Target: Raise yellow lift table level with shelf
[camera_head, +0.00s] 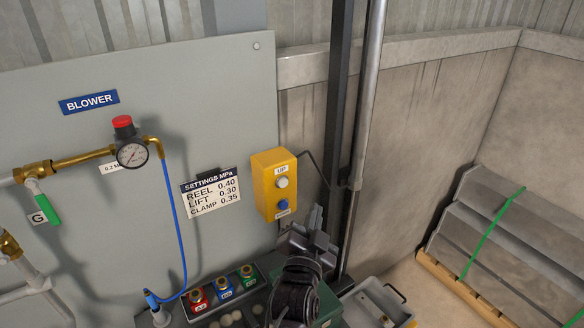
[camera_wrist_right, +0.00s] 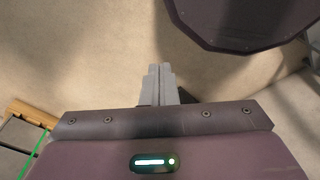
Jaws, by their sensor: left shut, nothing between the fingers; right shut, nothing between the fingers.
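A yellow control box (camera_head: 265,190) with an "UP" label hangs on the grey panel's right edge. It has a white button (camera_head: 282,183) above a blue button (camera_head: 283,204), with a partly readable label beneath. My left gripper (camera_head: 316,226) is shut and empty, just below and right of the box in the head view. I see no contact with either button. My right gripper (camera_wrist_right: 158,84) is shut and empty over a pale floor in the right wrist view. Neither the yellow lift table nor the shelf can be made out in these views.
The grey panel (camera_head: 110,190) carries a gauge with a red knob (camera_head: 122,122), a settings sign (camera_head: 211,192) and a blue hose (camera_head: 172,200). Coloured fittings (camera_head: 223,287) sit below. A vertical pipe (camera_head: 366,90) stands right of the box. Grey stacked slabs (camera_head: 510,250) lie at right.

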